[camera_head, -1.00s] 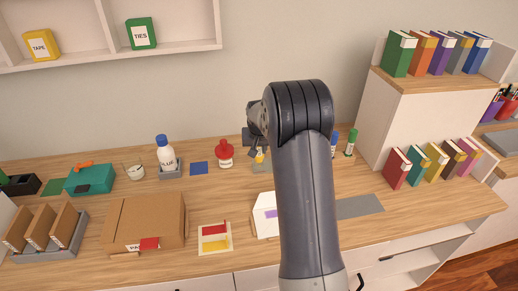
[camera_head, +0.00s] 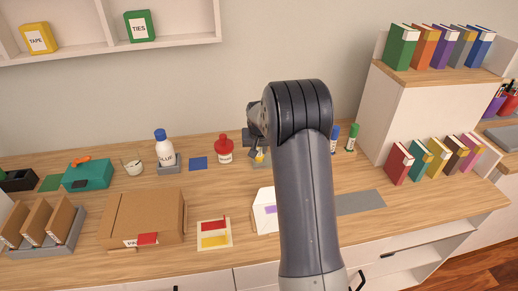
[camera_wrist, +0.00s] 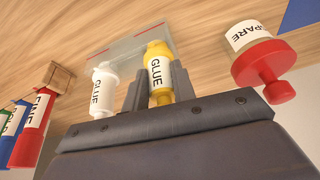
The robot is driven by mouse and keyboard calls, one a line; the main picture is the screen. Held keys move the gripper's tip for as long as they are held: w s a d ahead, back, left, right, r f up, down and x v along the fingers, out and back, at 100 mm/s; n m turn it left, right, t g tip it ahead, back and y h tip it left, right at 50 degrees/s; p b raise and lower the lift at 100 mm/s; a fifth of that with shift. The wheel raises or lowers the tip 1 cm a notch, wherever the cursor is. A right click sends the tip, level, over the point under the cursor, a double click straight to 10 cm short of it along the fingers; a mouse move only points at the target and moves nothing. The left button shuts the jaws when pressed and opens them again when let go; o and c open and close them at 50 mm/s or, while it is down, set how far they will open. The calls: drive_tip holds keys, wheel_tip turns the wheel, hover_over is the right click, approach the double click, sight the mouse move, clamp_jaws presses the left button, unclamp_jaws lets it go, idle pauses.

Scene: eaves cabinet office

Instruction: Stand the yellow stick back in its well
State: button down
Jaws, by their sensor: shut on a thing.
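The yellow glue stick (camera_wrist: 157,72) is between the two fingers of my gripper (camera_wrist: 158,88), which is shut on it. The stick's far end overlaps a pale grey-green holder (camera_wrist: 125,47) in the wrist view; I cannot tell whether it is in a well or above it. A white glue stick (camera_wrist: 103,90) is beside it at the same holder, left of my gripper. In the head view the yellow stick (camera_head: 260,157) shows only in small part below my gripper (camera_head: 255,150), and my arm hides much of the area.
A red-capped spare bottle (camera_wrist: 262,60) stands close to the right of my gripper. A wooden block (camera_wrist: 57,76) with several markers is at the left. A white glue bottle (camera_head: 165,150), a blue square (camera_head: 198,163) and a cardboard box (camera_head: 143,217) are on the desk.

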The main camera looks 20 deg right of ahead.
drive_tip(key=shift+f, duration=0.25)
drive_tip(key=c, duration=1.1)
unclamp_jaws()
drive_tip(key=b+v, duration=0.1)
drive_tip(key=v, duration=0.9)
drive_tip(key=shift+s+r+b, duration=0.1)
drive_tip(key=shift+r+b, duration=0.2)
drive_tip(key=shift+r, duration=0.1)
drive_tip(key=p+x, duration=0.1)
drive_tip(key=x, duration=0.9)
drive_tip(key=shift+f, duration=0.25)
drive_tip(key=shift+r+p, duration=0.2)
drive_tip(key=shift+p, duration=0.3)
